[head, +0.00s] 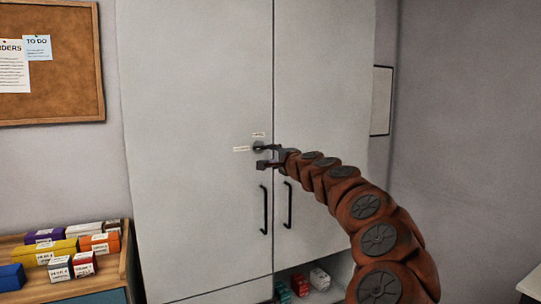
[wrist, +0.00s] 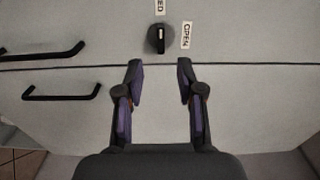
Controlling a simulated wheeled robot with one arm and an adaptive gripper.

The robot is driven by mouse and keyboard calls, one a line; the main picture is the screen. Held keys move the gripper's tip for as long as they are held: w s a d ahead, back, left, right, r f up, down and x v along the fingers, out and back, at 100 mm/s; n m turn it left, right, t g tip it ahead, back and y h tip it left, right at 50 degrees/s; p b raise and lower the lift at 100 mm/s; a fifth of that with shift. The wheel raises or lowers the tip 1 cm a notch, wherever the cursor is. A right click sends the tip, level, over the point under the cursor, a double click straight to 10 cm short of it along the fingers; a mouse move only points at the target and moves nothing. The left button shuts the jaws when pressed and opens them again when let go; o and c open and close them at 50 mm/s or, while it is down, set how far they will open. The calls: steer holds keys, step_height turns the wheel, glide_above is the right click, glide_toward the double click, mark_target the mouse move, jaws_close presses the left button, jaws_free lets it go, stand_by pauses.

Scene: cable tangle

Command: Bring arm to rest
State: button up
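My gripper (head: 265,157) is at the end of my arm, in front of the tall pale cabinet (head: 190,90), close to the rotary knob. In the wrist view my gripper (wrist: 160,64) is open, with its two fingers apart and nothing between them. The dark knob (wrist: 160,38) lies just beyond the fingertips, and I see no contact. Its white mark points towards a label ending in "ED" (wrist: 159,5). A label reading "OPEN" (wrist: 186,35) is beside it. The knob is partly crowded by a finger in the head view.
Two dark door handles (head: 264,209) (head: 289,205) are below my gripper. A wooden tray (head: 122,262) with several coloured boxes stands at lower left. Small boxes (head: 300,284) sit in an opening at the cabinet's bottom. A white surface (head: 530,284) is at lower right.

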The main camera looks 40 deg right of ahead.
steer(key=shift+s+a, duration=0.1)
steer(key=shift+s, duration=0.25)
stand_by(0.4)
